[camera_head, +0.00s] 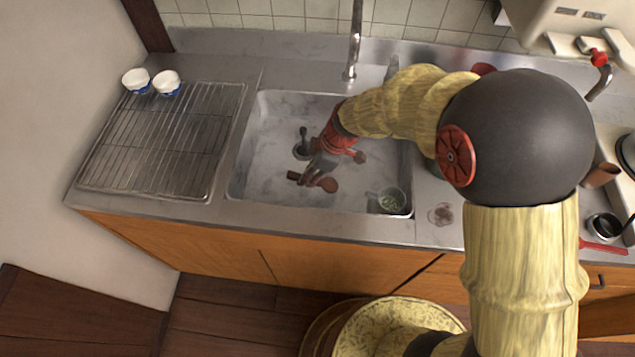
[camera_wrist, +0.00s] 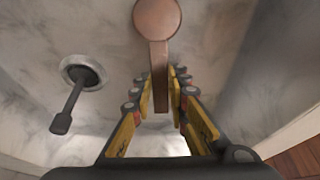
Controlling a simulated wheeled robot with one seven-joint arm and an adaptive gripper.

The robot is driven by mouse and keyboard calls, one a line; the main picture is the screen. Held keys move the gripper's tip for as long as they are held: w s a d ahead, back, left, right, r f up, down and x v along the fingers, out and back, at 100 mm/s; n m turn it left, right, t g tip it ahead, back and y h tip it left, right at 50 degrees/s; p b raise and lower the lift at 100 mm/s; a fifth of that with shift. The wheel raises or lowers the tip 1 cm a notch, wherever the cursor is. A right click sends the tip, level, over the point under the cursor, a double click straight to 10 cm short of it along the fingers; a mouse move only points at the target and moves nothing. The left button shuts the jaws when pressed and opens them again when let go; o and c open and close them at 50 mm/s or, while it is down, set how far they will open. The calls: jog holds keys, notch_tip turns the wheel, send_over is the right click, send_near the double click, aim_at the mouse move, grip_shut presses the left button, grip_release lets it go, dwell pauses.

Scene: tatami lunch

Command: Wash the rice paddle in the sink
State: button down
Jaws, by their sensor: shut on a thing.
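The brown rice paddle (camera_wrist: 157,20) has a round flat head and a straight handle. In the wrist view its handle lies between the fingers of my gripper (camera_wrist: 161,82), which are shut on it, and its head points away from my palm. In the head view my gripper (camera_head: 314,168) reaches down into the steel sink (camera_head: 262,140), with the paddle (camera_head: 328,185) at its fingertips, low over or on the basin floor; I cannot tell which. The tap (camera_head: 354,40) rises behind the sink. I see no water stream.
A dark long-handled utensil (camera_wrist: 67,110) lies at the drain (camera_wrist: 82,70). A red utensil (camera_head: 603,247) lies far right.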

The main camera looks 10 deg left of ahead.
notch_tip(320, 180, up, 13)
jog(key=p, duration=0.6)
dwell(0.8)
jog(key=shift+r, duration=0.15)
dwell(1.4)
jog(key=shift+r+p, duration=1.25)
jog(key=shift+r, duration=1.2)
